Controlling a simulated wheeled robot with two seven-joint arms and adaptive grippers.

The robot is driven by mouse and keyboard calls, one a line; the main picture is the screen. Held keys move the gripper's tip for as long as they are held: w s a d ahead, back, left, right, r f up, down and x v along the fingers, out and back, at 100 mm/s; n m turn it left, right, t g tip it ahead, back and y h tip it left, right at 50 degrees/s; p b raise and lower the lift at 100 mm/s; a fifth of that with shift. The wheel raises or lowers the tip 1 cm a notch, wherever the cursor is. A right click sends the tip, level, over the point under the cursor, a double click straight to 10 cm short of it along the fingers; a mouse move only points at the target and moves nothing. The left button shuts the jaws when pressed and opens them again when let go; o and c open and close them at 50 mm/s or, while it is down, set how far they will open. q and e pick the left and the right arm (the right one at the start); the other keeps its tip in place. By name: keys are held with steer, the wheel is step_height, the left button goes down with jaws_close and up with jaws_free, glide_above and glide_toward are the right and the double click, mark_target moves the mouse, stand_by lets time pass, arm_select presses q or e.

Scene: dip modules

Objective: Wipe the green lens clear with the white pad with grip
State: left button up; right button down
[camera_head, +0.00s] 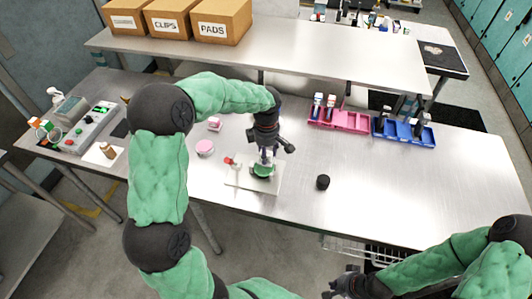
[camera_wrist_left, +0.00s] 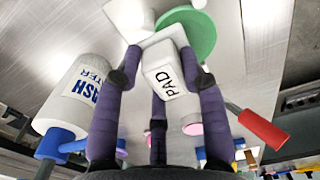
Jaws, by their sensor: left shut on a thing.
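My left gripper (camera_head: 266,152) is over the green lens (camera_head: 262,171), with its fingers pointing down. In the left wrist view the gripper (camera_wrist_left: 160,78) is shut on the white block marked PAD (camera_wrist_left: 168,76), the grip of the pad. The pad's flat white part reaches the near edge of the green lens (camera_wrist_left: 196,38); I cannot tell whether it touches. The lens is a round green disc on a white board (camera_head: 239,183), partly hidden by the gripper. My right gripper (camera_head: 340,288) is low in the head view, far from the lens, and its fingers are unclear.
A red-handled part (camera_head: 230,161) sits at the board's left; its handle (camera_wrist_left: 262,128) shows in the wrist view.

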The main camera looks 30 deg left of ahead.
arm_select(q)
steer(key=shift+r+p, duration=1.8)
steer(key=shift+r, duration=1.35)
